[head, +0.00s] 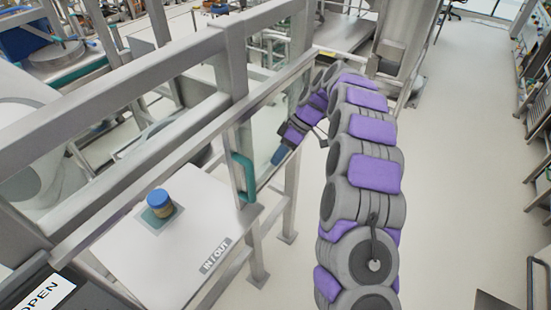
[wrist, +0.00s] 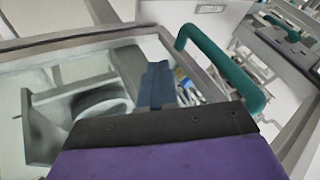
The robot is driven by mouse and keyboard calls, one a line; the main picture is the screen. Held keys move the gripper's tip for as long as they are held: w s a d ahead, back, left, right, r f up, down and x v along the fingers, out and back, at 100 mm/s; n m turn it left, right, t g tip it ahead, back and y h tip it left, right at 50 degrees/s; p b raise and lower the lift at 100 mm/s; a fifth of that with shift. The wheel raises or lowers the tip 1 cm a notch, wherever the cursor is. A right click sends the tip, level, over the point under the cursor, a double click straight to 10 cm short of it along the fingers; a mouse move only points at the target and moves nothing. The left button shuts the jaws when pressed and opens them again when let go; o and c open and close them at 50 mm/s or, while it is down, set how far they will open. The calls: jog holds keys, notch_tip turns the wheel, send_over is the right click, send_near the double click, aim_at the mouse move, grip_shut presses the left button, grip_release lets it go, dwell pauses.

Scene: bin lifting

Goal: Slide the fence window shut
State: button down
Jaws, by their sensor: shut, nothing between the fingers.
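The fence window (head: 268,118) is a clear sliding pane in a grey metal frame, standing to the right of the opening above the white shelf. Its teal handle (head: 243,177) is a vertical bar on the window's left edge. In the wrist view the handle (wrist: 235,70) arches from upper middle to the right, and the pane (wrist: 70,85) fills the left. My gripper (head: 279,156) is shut and empty, to the right of the handle and apart from it in the head view. Its blue fingers (wrist: 158,85) lie left of the handle in the wrist view, in front of the pane.
A jar with a blue lid (head: 159,203) stands on the white shelf (head: 180,250), which is marked IN / OUT. A grey fence post (head: 234,75) rises beside the window. An OPEN sign (head: 45,294) is at lower left. Clear floor (head: 440,180) lies right of my arm.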

jog(key=s+a+f, duration=0.5)
jog(key=f, duration=0.1)
jog(key=shift+s+a+f, duration=0.2)
jog(key=shift+s+a, duration=0.15)
jog(key=shift+a, duration=0.05)
jog(key=shift+s, duration=0.1)
dwell(0.3)
